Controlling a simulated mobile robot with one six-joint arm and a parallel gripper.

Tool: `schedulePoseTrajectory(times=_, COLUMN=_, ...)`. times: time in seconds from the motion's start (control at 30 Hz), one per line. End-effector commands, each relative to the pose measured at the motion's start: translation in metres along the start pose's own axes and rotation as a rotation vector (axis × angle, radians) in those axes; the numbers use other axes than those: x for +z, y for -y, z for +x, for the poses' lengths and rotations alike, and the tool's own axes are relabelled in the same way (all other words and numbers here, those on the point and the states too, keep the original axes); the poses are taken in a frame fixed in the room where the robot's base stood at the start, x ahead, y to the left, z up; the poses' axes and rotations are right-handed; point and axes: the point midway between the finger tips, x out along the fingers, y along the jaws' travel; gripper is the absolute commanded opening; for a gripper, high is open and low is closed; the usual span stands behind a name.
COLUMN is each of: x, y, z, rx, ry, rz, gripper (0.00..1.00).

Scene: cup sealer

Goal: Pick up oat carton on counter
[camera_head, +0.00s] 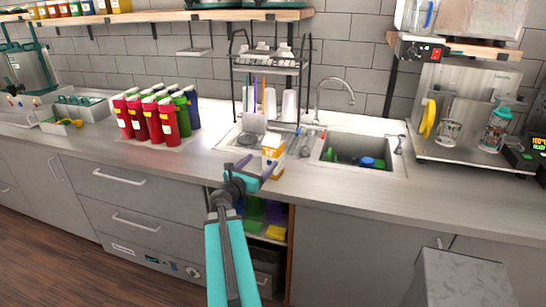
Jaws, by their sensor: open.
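The oat carton (276,148) looks to be the small white and orange carton on the counter, left of the sink. It stands upright near the counter's front part; its label is too small to read. My gripper (256,165) is open and empty, with its fingers just in front of and left of the carton. The right finger overlaps the carton's lower part in the picture, and I cannot tell whether it touches. The carton's lower left side is partly hidden by the gripper.
A sink (350,150) with green and blue items lies right of the carton. A dish rack (268,75) and a cup with straws (254,122) stand behind. Several red, green and purple bottles (150,118) stand to the left. A cabinet below the gripper is open.

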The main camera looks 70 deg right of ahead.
Motion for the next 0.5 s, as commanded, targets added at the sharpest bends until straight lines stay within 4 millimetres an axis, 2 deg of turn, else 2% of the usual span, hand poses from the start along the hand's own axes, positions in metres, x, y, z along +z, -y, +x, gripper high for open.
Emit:
schedulePoseTrajectory(times=0.1, x=0.0059, y=0.0055, z=0.0038, rx=-0.007, ry=0.008, rz=-0.004, gripper=0.77)
schedulePoseTrajectory(times=0.5, x=0.0054, y=0.0054, z=0.0065, rx=-0.008, ry=0.007, rz=-0.003, gripper=0.77)
